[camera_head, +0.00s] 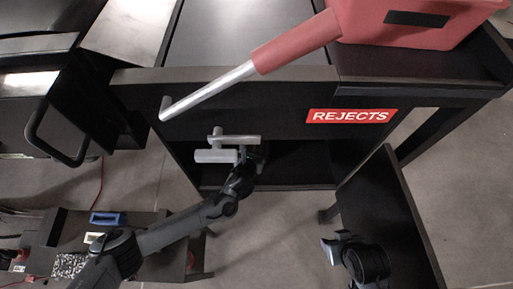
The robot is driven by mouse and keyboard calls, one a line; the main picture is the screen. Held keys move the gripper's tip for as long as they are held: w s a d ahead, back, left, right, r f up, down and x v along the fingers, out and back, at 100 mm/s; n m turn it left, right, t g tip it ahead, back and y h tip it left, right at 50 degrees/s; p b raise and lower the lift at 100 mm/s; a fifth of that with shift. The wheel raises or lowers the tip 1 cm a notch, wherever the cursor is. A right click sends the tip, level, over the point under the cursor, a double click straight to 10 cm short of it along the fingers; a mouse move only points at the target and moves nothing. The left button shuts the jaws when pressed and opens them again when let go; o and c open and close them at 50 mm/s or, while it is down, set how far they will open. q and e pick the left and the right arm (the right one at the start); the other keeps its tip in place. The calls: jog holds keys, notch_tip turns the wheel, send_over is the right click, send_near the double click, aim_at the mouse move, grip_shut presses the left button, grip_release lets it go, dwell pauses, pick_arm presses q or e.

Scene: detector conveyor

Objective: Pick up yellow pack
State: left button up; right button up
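No yellow pack shows in this view. My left gripper (228,148) is in front of the dark opening under the conveyor table, below the red lever. Two light grey bars show at its tip, one above the other. I cannot tell whether it is open or shut, and I see no pack at it. My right gripper (336,247) is low at the right, in front of a dark panel. It is partly hidden by its own wrist, and its opening cannot be told.
A red-handled lever (290,52) slants across the table front, left of the REJECTS sign (352,116). A red bin (418,22) stands at top right. A black cabinet with a handle (58,135) is at left. A blue-framed item (108,218) lies on a low dark surface.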

pick_arm(q)
jog(key=c, duration=0.5)
jog(key=shift+c, duration=0.6)
jog(key=shift+r, duration=0.1)
